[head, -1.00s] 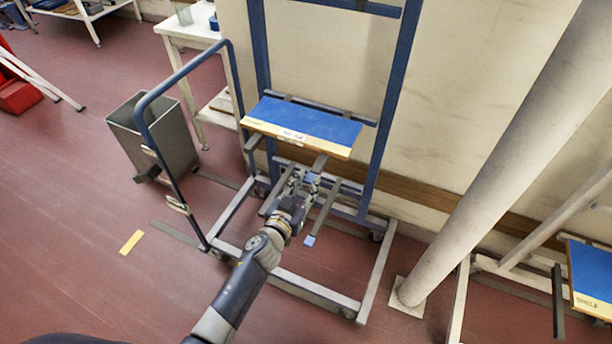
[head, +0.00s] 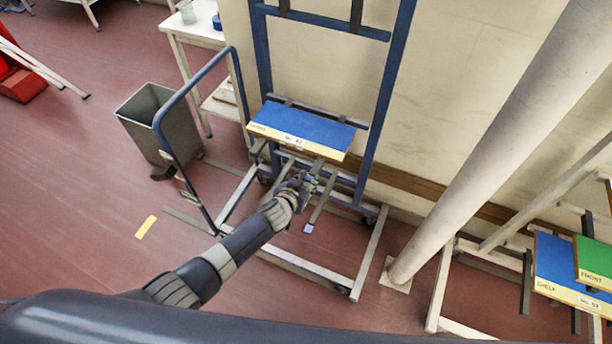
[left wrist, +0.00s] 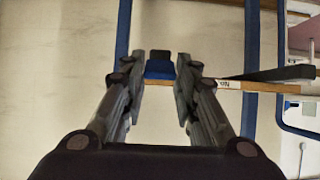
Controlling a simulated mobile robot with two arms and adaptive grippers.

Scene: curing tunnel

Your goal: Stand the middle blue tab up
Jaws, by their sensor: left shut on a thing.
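My left gripper (head: 310,184) is at the blue-framed rack, just below the front edge of a blue board. In the left wrist view its two fingers (left wrist: 161,76) are closed in on a small blue tab (left wrist: 160,69), with a dark piece directly above it. Fingers and wrist mostly hide this tab in the head view, so I cannot tell its tilt. Another pale blue tab (head: 308,229) shows at the end of a grey bar, lower and nearer, apart from the gripper. My right gripper is in neither view.
The blue board (head: 310,124) with a labelled yellow edge sits just above the gripper. A blue rail (head: 160,115) and a grey bin (head: 178,125) stand left. A thick pale pipe (head: 490,150) stands right, with a second rack of boards (head: 560,265) beyond it.

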